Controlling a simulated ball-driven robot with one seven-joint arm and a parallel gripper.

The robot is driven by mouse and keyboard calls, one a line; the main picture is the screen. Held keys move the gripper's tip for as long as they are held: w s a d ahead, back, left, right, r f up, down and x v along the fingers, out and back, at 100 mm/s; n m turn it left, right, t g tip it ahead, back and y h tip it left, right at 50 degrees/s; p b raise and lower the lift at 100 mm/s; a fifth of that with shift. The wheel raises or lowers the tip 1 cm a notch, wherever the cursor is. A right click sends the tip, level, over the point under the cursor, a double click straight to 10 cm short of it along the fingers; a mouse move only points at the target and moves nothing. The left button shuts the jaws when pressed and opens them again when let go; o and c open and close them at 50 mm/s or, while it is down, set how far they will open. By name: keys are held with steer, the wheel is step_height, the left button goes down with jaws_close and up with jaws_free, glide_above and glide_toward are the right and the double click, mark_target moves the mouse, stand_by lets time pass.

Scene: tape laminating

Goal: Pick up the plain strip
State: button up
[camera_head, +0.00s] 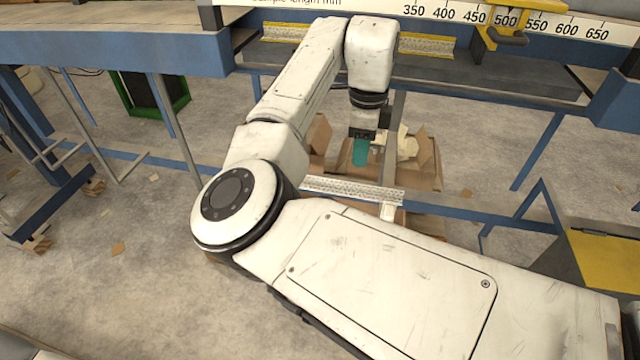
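A pale, patterned strip without yellow (352,190), which looks like the plain strip, lies at the blue rail in the middle of the view. My arm crosses in front, just below its near edge. Two similar strips with yellow edging, a left one (280,32) and a right one (425,44), lie on the bench at the back. My gripper (360,153) points down above and behind the pale strip and appears apart from it. Its teal end shows as one piece, so I cannot tell whether the fingers are open or shut.
An open cardboard box (425,170) with crumpled contents stands below and right of my gripper. The dark bench (480,80) has a numbered ruler (570,25) and a yellow clamp-like tool (505,25). A yellow-topped block (610,262) stands at right. The left floor is mostly clear.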

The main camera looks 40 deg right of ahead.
step_height(320, 180, down, 4)
steer(key=shift+f, duration=0.1)
steer(key=shift+s+d+f+p, duration=0.15)
steer(key=shift+f+p, duration=0.2)
steer(key=shift+f, duration=1)
steer(key=shift+s+d+f+p, duration=0.1)
steer(key=shift+f+p, duration=0.2)
steer(key=shift+f, duration=1)
steer(key=shift+c, duration=0.3)
jaws_close()
